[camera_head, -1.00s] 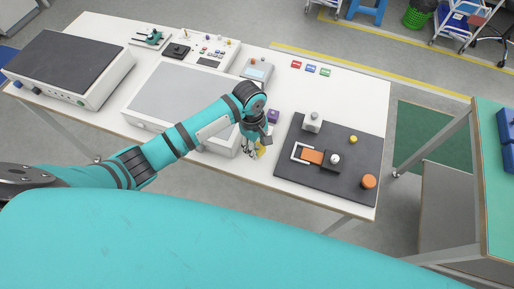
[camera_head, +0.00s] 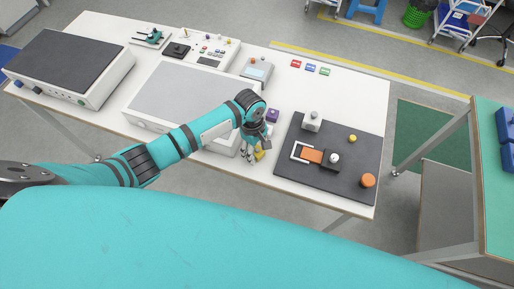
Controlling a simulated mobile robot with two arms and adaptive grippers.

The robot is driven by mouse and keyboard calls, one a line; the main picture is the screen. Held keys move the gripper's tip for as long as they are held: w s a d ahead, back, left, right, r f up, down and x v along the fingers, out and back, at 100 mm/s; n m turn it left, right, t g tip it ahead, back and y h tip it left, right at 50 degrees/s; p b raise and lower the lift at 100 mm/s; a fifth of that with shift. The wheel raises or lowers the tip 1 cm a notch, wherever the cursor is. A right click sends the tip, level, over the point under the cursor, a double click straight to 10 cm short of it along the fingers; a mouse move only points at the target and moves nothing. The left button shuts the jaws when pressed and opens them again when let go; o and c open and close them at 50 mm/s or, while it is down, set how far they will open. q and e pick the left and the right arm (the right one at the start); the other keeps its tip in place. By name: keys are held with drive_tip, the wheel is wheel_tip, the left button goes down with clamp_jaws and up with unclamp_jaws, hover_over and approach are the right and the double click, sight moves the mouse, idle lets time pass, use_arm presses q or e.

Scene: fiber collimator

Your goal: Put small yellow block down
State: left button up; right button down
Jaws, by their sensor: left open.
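The small yellow block (camera_head: 259,154) is on the white table (camera_head: 320,201) near its front edge, just left of the dark board. My left gripper (camera_head: 249,156) is at the block's left side, pointing down, with its fingers apart. The gripper and wrist partly hide the block, and I cannot tell whether a finger touches it. My right gripper is not in the view.
A dark board (camera_head: 290,170) with an orange block (camera_head: 312,155) and an orange knob (camera_head: 368,181) lies to the right.

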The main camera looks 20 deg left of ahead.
use_arm(q)
wheel_tip(320, 180, up, 12)
drive_tip(key=a, duration=0.1)
drive_tip(key=shift+w+a, duration=0.15)
drive_tip(key=shift+w, duration=0.15)
idle(0.6)
